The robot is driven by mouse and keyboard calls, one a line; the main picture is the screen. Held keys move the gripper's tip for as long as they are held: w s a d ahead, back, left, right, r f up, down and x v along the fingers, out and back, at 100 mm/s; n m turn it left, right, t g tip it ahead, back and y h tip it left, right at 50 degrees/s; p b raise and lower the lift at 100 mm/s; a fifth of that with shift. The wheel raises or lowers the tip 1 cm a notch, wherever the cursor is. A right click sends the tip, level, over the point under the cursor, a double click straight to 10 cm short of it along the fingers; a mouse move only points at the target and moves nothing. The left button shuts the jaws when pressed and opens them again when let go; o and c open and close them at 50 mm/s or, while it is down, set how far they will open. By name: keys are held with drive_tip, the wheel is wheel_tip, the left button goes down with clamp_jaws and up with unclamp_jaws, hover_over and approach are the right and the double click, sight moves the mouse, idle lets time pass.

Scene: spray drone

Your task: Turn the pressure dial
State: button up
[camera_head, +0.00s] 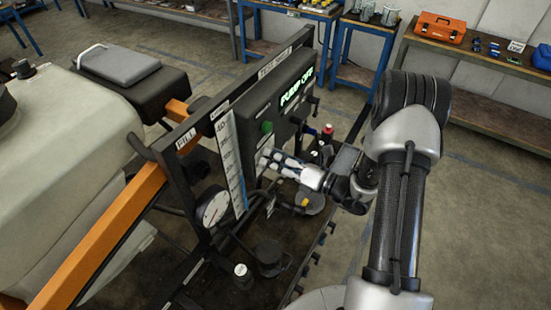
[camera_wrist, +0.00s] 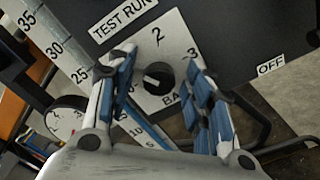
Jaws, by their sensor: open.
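The pressure dial is a round black knob (camera_wrist: 157,79) on a pale plate with the numbers 2 and 3 and the letters "BA" showing. A light mark on the knob points toward the left in the wrist view. My gripper (camera_wrist: 160,75) is open, with one blue-padded finger on each side of the knob in that view. I cannot tell whether the fingers touch it. In the head view my gripper (camera_head: 270,158) reaches the front of the black panel (camera_head: 258,112), and it hides the knob there.
A "PUMP OFF" display (camera_head: 297,86) sits above on the panel. A tall level scale (camera_head: 229,160) and a round gauge (camera_head: 212,209) stand left of my gripper. Black fittings (camera_head: 268,256) lie below. An orange beam (camera_head: 110,222) and a large pale tank (camera_head: 60,150) are at left.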

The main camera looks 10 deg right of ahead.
drive_tip(key=v, duration=1.2)
